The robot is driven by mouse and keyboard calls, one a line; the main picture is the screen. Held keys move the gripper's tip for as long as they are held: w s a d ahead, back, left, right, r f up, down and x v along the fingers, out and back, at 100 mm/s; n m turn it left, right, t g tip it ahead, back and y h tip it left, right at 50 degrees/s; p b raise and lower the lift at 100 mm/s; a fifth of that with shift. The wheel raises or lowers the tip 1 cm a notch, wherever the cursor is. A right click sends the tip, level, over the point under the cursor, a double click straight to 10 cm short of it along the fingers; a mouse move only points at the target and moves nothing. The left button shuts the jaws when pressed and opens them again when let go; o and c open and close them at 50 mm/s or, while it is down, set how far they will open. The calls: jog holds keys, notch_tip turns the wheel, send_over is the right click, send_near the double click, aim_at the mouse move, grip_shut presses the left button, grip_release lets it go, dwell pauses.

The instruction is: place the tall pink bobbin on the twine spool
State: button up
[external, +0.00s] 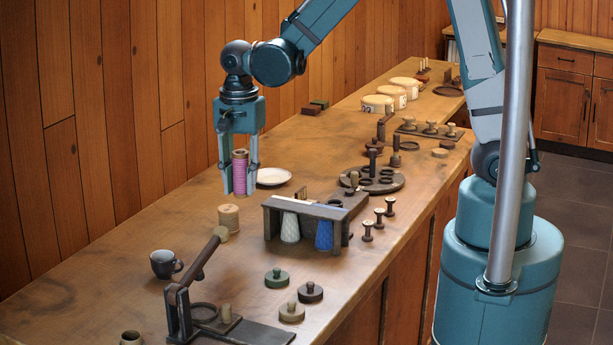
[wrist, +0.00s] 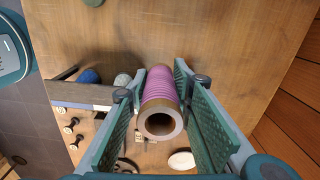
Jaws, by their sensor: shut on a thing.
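The twine spool (external: 228,217), a short tan spool, stands on the bench just below and slightly left of the bobbin in the external view. A clear gap shows between them. In the wrist view I cannot make out the twine spool; the bobbin may hide it.
A dark rack (external: 305,212) with a white and a blue cone stands to the right. A white dish (external: 273,177) lies behind. A lever press (external: 200,290) and a dark mug (external: 166,264) are nearer the front. Bare bench surrounds the twine spool on its left.

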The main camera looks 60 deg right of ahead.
notch_tip(320, 180, up, 3)
jog(key=m+p, duration=0.1)
jog(key=p, duration=0.1)
send_over(228, 208)
jog(key=shift+f, duration=2.9)
jog(key=shift+p, duration=0.3)
jog(key=shift+f, duration=2.1)
jog(key=shift+f, duration=0.1)
jog(key=o, duration=0.8)
jog(key=shift+o, duration=0.4)
